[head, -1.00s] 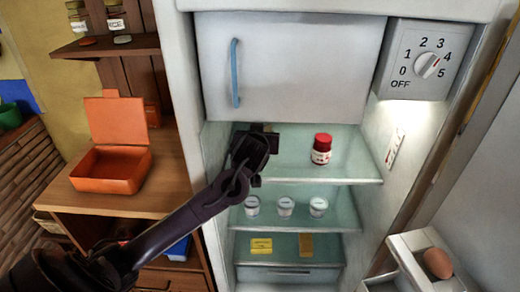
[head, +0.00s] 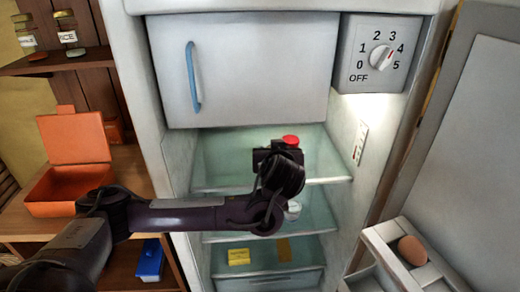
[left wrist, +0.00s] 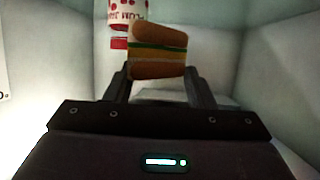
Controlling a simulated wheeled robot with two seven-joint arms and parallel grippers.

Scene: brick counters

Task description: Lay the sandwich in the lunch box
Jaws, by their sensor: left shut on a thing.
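The sandwich (left wrist: 158,50) shows in the left wrist view between the two fingers of my left gripper (left wrist: 160,85). It has brown bread with green and yellow layers. In the head view my left gripper (head: 276,156) is inside the open fridge at the upper shelf, and the sandwich is hidden there. The gripper is shut on the sandwich. The orange lunch box (head: 50,209) stands on the wooden counter at the left with its lid (head: 75,137) raised. My left forearm covers part of its right side. My right gripper is not in view.
A red-lidded jar (head: 291,139) stands right behind my left gripper, and its label shows in the left wrist view (left wrist: 118,42). A white cup (head: 292,211) shows on the shelf below. Yellow packs (head: 238,257) lie lower down. The open door's rack holds an egg (head: 412,250).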

